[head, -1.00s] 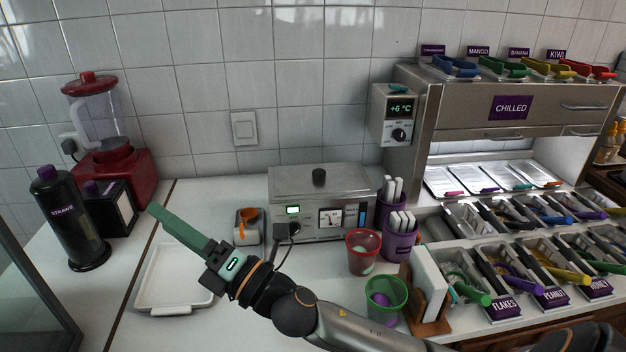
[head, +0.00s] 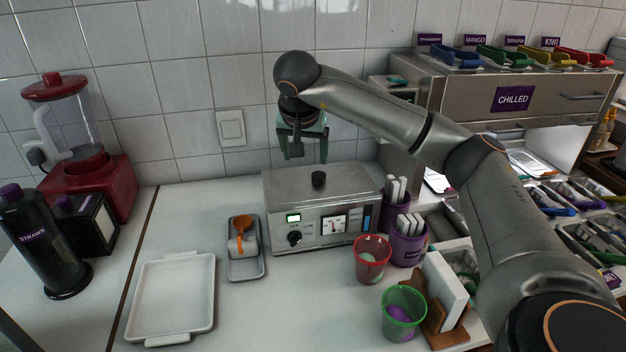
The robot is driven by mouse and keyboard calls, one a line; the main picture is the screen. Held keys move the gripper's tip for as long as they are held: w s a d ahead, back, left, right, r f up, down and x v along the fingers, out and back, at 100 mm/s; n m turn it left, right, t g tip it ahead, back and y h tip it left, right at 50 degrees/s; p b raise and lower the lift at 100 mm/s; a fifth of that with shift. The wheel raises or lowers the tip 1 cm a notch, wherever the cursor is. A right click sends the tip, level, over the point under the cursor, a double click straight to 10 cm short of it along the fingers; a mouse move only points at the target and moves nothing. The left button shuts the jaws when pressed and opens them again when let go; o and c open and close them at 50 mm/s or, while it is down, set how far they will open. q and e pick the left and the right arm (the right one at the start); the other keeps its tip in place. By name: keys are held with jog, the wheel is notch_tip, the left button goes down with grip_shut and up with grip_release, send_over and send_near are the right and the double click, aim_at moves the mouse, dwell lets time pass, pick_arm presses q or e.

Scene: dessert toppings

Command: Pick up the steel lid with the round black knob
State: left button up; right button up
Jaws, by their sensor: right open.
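The steel lid (head: 345,182) with its round black knob (head: 318,179) lies on top of the steel warmer box (head: 337,230), which has a lit display and dials on its front. My right gripper (head: 308,158) points down above the back of the lid, with its two green fingers apart and nothing between them. It appears a little above the knob and apart from it; the exact depth is hard to tell. My left gripper is not in the view.
A small tray with an orange scoop (head: 243,224) is left of the warmer, and a white tray (head: 140,338) lies further left. Purple cups of white sticks (head: 407,248), a red cup (head: 371,262) and a green cup (head: 402,318) stand right and in front. The tiled wall (head: 180,150) is behind.

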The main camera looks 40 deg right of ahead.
aim_at(318, 174)
jog(key=shift+h, duration=0.4)
jog(key=d+f, duration=0.1)
jog(key=w+d+f, duration=0.1)
jog(key=d+f, duration=0.2)
jog(key=f, duration=0.1)
jog(key=shift+w+d, duration=0.2)
jog(key=shift+w, duration=0.05)
jog(key=p+x, duration=0.1)
jog(key=x, duration=0.4)
jog(key=shift+w+d+f, duration=0.1)
jog(key=shift+d+f, duration=0.1)
jog(key=shift+d, duration=0.05)
grip_shut()
jog(key=shift+r, duration=0.1)
